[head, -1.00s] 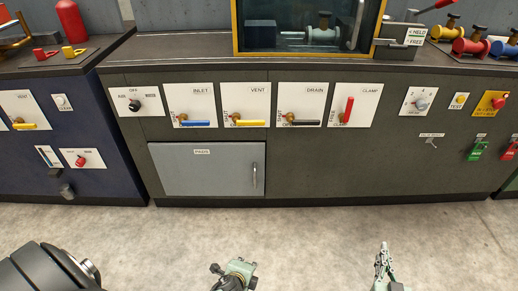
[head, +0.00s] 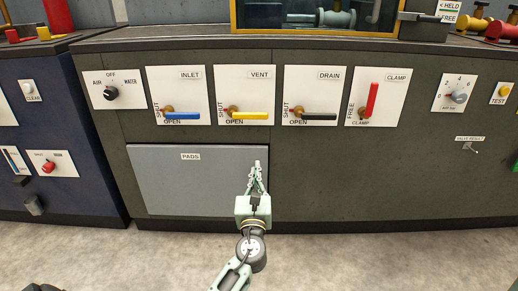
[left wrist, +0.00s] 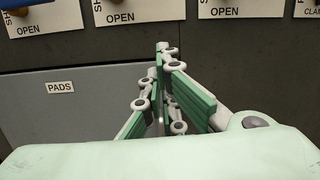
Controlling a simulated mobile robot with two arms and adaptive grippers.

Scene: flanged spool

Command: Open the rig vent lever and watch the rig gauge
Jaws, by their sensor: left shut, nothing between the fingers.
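The rig vent lever (head: 250,116) is a yellow handle on the white VENT panel (head: 260,87) of the middle cabinet. Its handle lies about level, pointing right from a brass pivot, with SHUT at its left and OPEN beneath. My left gripper (head: 256,168) is below the VENT panel, in front of the upper right of the PADS door, apart from the lever. Its fingers are shut and empty; they also show in the left wrist view (left wrist: 163,85), where the lever is out of frame. My right gripper is not in view. I cannot make out a rig gauge.
Similar panels hold a blue INLET lever (head: 182,115), a black DRAIN lever (head: 318,117) and an upright red CLAMP lever (head: 371,100). The grey PADS door (head: 185,185) is below. A yellow-framed window (head: 234,16) stands on top. The cabinet front right of my gripper is clear.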

